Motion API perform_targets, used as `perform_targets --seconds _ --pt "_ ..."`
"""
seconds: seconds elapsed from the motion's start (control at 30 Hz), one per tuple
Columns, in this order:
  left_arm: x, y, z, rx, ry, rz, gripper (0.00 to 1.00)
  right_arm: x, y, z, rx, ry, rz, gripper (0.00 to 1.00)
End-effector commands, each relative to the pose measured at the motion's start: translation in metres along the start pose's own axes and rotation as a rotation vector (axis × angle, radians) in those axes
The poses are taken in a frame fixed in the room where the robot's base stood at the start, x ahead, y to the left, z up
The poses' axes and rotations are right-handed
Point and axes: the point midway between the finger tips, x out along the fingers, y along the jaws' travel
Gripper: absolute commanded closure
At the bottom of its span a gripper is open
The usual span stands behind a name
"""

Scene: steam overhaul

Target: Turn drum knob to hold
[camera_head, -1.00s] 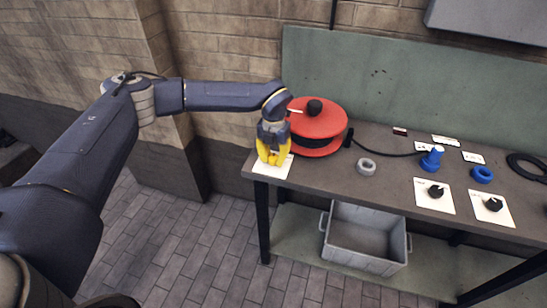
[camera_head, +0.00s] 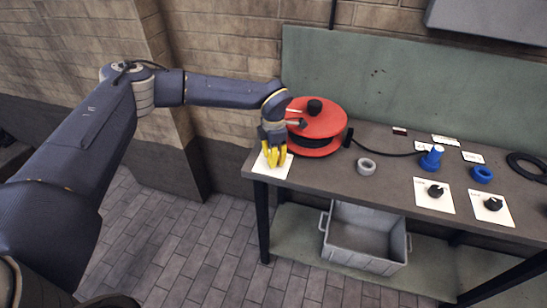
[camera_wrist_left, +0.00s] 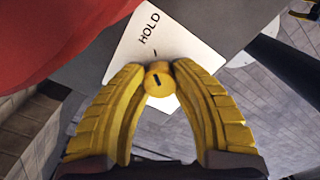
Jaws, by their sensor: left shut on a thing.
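My left gripper (camera_head: 272,165) is at the near left corner of the bench, over a white card (camera_head: 262,173) beside the red drum (camera_head: 318,125). In the left wrist view, its yellow fingers (camera_wrist_left: 158,70) are shut on the small round yellow drum knob (camera_wrist_left: 158,85), one fingertip on each side. A short dark mark on the knob points roughly toward a small tick on the card (camera_wrist_left: 185,30), on the side where HOLD is printed. The rest of the card is partly hidden by the fingers. The knob is hidden in the head view. My right gripper is not in view.
A grey ring (camera_head: 366,166), a blue stepped part (camera_head: 431,158) and a blue ring (camera_head: 482,174) lie on the bench. Two black knobs (camera_head: 436,191) (camera_head: 493,204) sit on white cards to the right. A grey crate (camera_head: 365,245) stands on the shelf below.

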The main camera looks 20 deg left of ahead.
Motion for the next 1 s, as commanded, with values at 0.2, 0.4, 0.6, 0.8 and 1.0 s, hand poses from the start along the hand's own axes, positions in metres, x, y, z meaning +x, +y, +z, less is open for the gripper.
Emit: perform_targets --seconds 0.2,0.4,0.6,0.8,1.0 --pt "-0.0009 0.0005 0.0013 0.077 -0.003 0.003 1.0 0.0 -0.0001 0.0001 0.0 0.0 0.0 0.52" --pt "-0.001 0.0004 0.0014 0.106 -0.003 0.003 1.0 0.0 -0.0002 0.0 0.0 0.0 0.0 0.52" --pt "-0.001 0.0002 0.0015 0.111 -0.003 0.003 1.0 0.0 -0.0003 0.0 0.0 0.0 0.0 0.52" --pt "-0.001 0.0001 0.0017 0.111 -0.004 0.003 1.0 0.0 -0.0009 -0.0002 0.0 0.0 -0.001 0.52" --pt "-0.0007 -0.0001 0.0012 0.11 -0.002 0.002 0.52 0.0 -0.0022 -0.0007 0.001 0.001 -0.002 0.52"
